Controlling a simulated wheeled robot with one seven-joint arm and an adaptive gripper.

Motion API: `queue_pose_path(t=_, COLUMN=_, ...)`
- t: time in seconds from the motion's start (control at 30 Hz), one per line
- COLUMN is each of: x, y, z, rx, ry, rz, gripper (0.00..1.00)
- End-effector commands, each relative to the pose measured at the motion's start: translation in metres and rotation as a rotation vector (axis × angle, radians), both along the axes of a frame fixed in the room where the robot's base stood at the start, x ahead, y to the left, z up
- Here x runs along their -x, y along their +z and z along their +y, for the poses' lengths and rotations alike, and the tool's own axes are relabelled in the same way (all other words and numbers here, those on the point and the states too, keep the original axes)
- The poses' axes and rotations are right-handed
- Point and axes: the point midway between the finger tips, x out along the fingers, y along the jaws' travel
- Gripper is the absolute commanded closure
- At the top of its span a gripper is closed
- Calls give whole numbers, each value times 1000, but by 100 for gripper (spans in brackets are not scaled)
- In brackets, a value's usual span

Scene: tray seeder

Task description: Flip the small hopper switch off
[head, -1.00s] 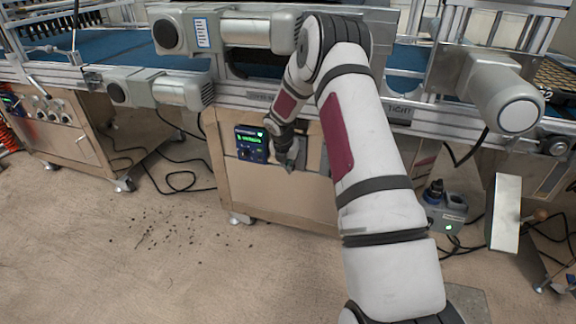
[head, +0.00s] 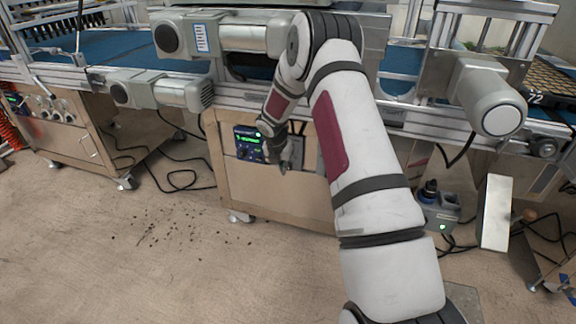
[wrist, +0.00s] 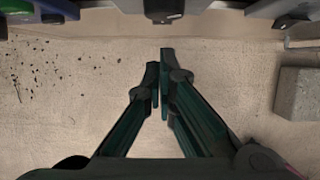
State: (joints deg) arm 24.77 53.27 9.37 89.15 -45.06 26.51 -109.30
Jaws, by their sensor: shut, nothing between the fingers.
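My gripper (head: 282,168) is in front of the cabinet (head: 245,195) under the conveyor, just right of and below the blue control box (head: 244,153) with its lit green display. The wrist hides the box's right edge. In the wrist view my gripper (wrist: 160,62) is shut and empty, its dark green fingers pointing over the floor. A small dark knob-like part (wrist: 163,12) shows beyond the fingertips at the top edge, apart from them. I cannot tell whether it is the hopper switch. I cannot make out the switch or its position in the head view.
The conveyor with motors (head: 180,92) runs above the cabinet. Another cabinet with gauges (head: 55,110) stands at left. A grey box with a green light (head: 440,215) and a pale metal panel (head: 496,215) are at right. Cables lie on the floor. The floor in front is clear apart from dark crumbs.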

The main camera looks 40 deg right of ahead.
Motion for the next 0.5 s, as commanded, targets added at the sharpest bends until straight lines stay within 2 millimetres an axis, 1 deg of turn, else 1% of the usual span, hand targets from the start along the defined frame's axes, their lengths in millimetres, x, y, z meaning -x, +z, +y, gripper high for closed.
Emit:
queue_pose_path(t=0.03, x=0, y=0, z=11, rx=-1, ry=4, rz=5, gripper=100)
queue_pose_path(t=0.1, x=2, y=19, z=8, rx=-2, ry=0, rz=1, gripper=100)
queue_pose_path(t=0.2, x=4, y=38, z=11, rx=-3, ry=0, rz=2, gripper=100)
queue_pose_path(t=0.4, x=8, y=73, z=15, rx=-5, ry=-1, rz=6, gripper=100)
queue_pose_path(t=0.5, x=8, y=85, z=17, rx=-5, ry=0, rz=7, gripper=100)
